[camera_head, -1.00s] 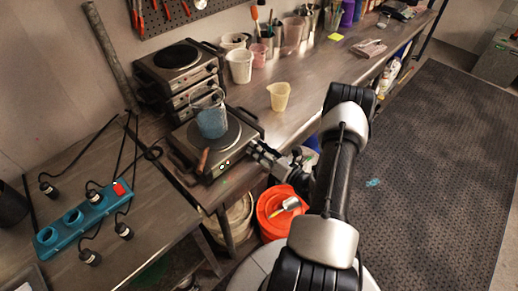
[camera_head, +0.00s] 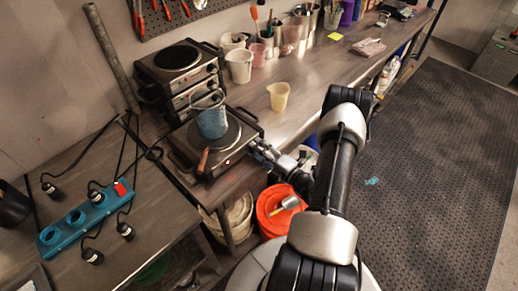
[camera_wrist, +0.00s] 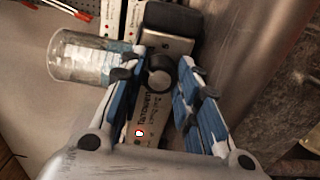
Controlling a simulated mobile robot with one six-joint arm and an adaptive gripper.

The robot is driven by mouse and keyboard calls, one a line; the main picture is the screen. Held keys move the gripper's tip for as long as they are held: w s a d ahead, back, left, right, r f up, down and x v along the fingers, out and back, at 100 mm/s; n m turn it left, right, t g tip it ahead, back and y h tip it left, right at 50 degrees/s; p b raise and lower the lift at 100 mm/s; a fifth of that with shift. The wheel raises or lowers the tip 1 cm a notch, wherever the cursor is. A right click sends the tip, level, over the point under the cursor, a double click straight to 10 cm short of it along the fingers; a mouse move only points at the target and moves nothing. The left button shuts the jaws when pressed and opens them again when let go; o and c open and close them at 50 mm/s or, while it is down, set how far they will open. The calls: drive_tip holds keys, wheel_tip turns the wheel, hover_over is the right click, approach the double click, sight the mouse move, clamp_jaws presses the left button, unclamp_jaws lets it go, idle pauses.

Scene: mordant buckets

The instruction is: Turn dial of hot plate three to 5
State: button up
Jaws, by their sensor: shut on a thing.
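The front hot plate (camera_head: 187,150) stands on the bench with a glass beaker of blue liquid (camera_head: 211,121) on its round burner. In the wrist view its pale front panel (camera_wrist: 146,112) shows printed lettering and a lit red lamp (camera_wrist: 139,133). A dark round dial (camera_wrist: 158,74) sits on that panel between my fingers. My gripper (camera_wrist: 160,80) is shut on the dial. In the head view my gripper (camera_head: 262,150) is at the plate's right front corner and hides the dial. The dial's number marks cannot be read. The beaker also shows in the wrist view (camera_wrist: 88,60).
Stacked hot plates (camera_head: 180,62) stand behind. A wooden handle (camera_head: 202,160) is at the plate's front edge. A cream jug (camera_head: 279,97) is on the bench to the right. An orange bucket (camera_head: 268,222) is below. A teal power strip (camera_head: 85,215) lies left.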

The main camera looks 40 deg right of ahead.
drive_tip(key=m, duration=0.5)
drive_tip(key=shift+m, duration=0.3)
drive_tip(key=m+p, duration=0.1)
drive_tip(key=m, duration=0.4)
drive_tip(key=shift+f, duration=0.1)
drive_tip(key=shift+m, duration=0.4)
drive_tip(key=o, duration=1.1)
drive_tip(key=shift+c, duration=0.2)
drive_tip(key=s, duration=1.2)
drive_tip(key=shift+d, duration=0.4)
